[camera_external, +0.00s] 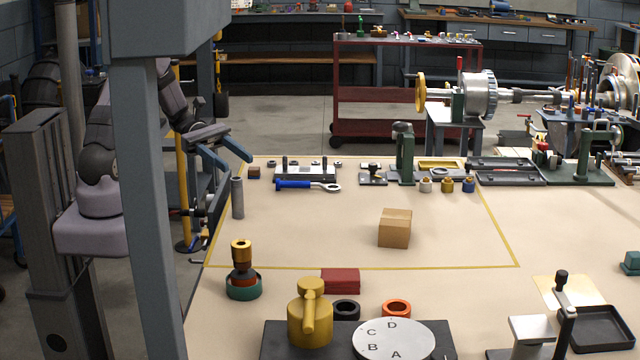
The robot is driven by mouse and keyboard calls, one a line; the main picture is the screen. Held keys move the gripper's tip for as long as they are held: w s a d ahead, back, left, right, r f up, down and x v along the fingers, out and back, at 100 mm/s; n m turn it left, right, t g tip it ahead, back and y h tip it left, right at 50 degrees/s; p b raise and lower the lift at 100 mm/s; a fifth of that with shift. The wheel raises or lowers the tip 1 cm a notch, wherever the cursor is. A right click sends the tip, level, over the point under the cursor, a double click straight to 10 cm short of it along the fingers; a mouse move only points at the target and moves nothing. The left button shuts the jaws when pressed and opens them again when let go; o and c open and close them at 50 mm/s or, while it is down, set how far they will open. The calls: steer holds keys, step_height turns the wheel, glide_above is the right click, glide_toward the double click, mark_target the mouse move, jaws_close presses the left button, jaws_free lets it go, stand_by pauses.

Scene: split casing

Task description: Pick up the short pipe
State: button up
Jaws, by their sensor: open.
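The short pipe is most likely the plain grey cylinder (237,198) standing upright on the bench, near the left edge of the yellow-lined area. My gripper (240,168) is at the left, with its two blue-grey fingers spread apart and nothing visible held between them. The fingertips are close to the top of the grey cylinder in the picture. I cannot tell from this one view whether they are above it, behind it or touching it.
A cardboard box (395,228) stands in the outlined area. A stacked coloured part (242,272), a red block (340,281) and a lettered dial (394,342) are in front.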

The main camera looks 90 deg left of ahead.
steer(key=s+a+n+t+y, duration=0.2)
steer(key=s+a+n+t, duration=0.15)
steer(key=a, duration=0.35)
glide_toward(240, 187)
steer(key=shift+t, duration=0.45)
steer(key=x, duration=0.2)
steer(key=f+x, duration=0.1)
steer(key=x, duration=0.2)
steer(key=shift+a, duration=0.1)
steer(key=shift+p+x, duration=1.15)
steer(key=shift+x, duration=2.55)
jaws_close()
